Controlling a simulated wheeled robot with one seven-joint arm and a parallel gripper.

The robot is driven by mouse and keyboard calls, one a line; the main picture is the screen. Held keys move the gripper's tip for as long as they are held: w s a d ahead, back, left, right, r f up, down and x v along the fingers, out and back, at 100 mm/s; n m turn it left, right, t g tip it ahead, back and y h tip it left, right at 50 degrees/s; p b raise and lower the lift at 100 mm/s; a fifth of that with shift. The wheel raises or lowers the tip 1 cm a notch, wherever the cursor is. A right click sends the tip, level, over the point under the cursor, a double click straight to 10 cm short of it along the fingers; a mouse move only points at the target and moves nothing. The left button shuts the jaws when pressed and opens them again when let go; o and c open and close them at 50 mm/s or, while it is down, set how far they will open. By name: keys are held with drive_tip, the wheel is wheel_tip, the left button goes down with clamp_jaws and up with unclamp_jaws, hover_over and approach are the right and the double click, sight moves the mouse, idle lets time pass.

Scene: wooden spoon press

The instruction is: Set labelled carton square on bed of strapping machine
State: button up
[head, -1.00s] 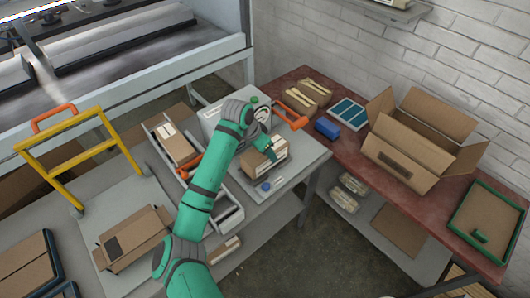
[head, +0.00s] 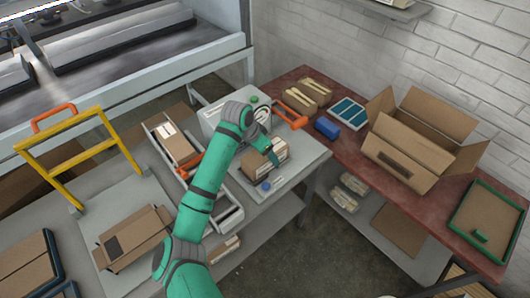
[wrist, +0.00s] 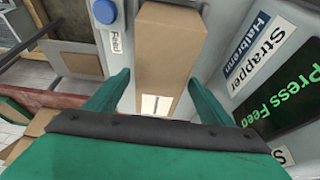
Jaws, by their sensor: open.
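The brown carton (head: 258,166) sits on the light grey bed (head: 290,178) of the strapping machine, looking roughly in line with it. In the wrist view the carton (wrist: 168,50) shows a white label (wrist: 155,104) at its near end. My gripper (wrist: 158,80) is open, one finger on each side of the carton's near part, with a small gap at least on the left. In the head view my gripper (head: 272,158) is at the carton's right end and hides part of it. The machine housing (wrist: 265,45) bears "Strapper Halbrann" and a green "Press Feed" display.
A blue button (wrist: 105,12) with a "Feed" label is beside the carton; it also shows on the bed (head: 265,186). An open tray (head: 172,145) holds another carton at left. The red table (head: 335,160) at right holds a large open box (head: 420,140).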

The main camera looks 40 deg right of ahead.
drive_tip(key=v, duration=1.1)
drive_tip(key=shift+r, duration=0.25)
